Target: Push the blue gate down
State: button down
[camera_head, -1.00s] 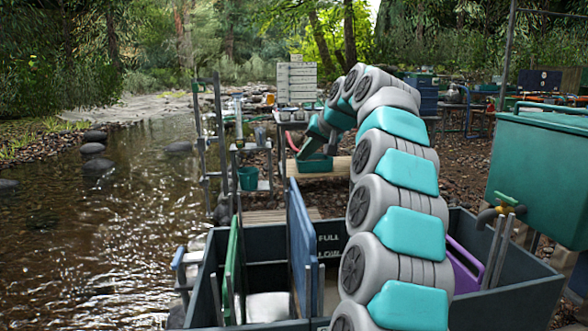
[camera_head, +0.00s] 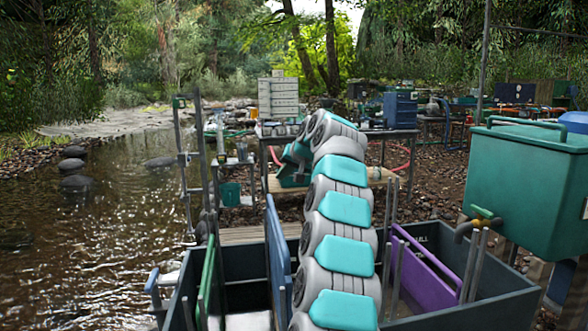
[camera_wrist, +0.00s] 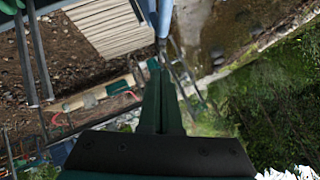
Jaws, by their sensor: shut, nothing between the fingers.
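The blue gate (camera_head: 278,262) stands upright in the dark box (camera_head: 232,270), between a green gate (camera_head: 210,280) and my arm. My arm hides part of the box behind it. My gripper is not clear in the head view, where the arm's far end bends down behind the upper links. In the wrist view my gripper (camera_wrist: 156,70) has its dark green fingers together with nothing between them. A narrow pale blue piece (camera_wrist: 164,18) shows just past the fingertips; I cannot tell whether it is the gate's edge or whether they touch.
A purple gate (camera_head: 425,270) stands in the box right of my arm. A teal tank (camera_head: 530,190) with a tap stands at the right. The creek (camera_head: 85,240) runs along the left. A table with drawers (camera_head: 278,97) is behind.

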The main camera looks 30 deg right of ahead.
jog(key=shift+w+a+f+b, duration=0.2)
jog(key=shift+a+f, duration=0.1)
jog(key=shift+f, duration=0.4)
jog(key=shift+w+a+f+b, duration=0.15)
jog(key=shift+w+a+f, duration=0.15)
jog(key=shift+f, duration=0.45)
jog(key=shift+w+a+f+b, duration=0.15)
jog(key=shift+a+f, duration=0.2)
jog(key=shift+f, duration=0.35)
jog(key=shift+f, duration=0.15)
notch_tip(320, 180, down, 8)
jog(key=b, duration=0.3)
jog(key=shift+b, duration=0.3)
jog(key=shift+r, duration=0.3)
